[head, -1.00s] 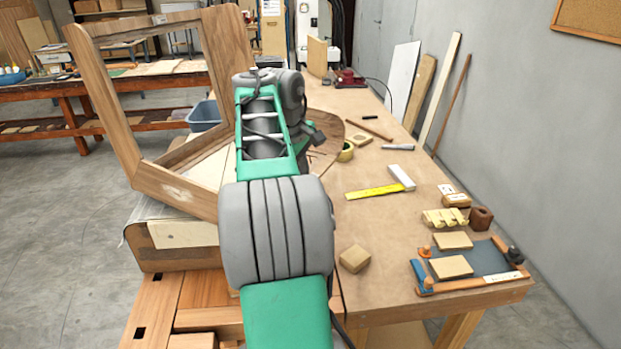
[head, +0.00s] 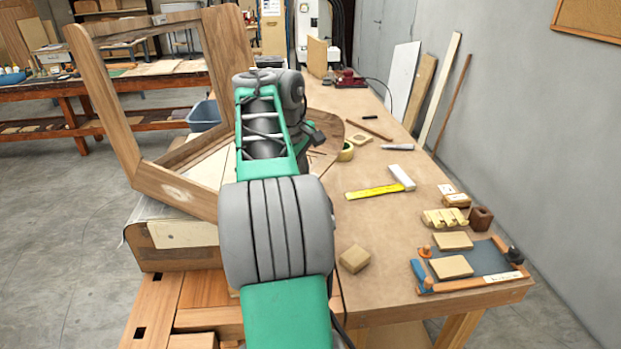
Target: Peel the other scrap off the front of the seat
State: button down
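A pale, flat piece (head: 183,234) that looks like a scrap lies against the front face of a brown wooden part (head: 165,260), low at left of centre. This part may be the seat; I cannot be sure. A wooden frame (head: 105,105) stands tilted above it, with a whitish patch (head: 176,192) on its lower rail. My own grey and green arm reaches forward across the middle and covers the right side of the front. My gripper is hidden behind the arm, so its fingers and anything in them do not show.
The bench top (head: 390,235) runs along the right. It holds a wooden block (head: 355,259), a yellow-bladed square (head: 380,188), a tape roll (head: 346,152) and a dark mat (head: 482,258) with sanding blocks. A blue bin (head: 203,116) is behind the frame.

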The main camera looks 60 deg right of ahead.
jog(key=shift+r+p, duration=0.4)
notch_tip(320, 180, up, 6)
jog(key=p, duration=0.7)
dwell(0.4)
jog(key=shift+f, duration=0.1)
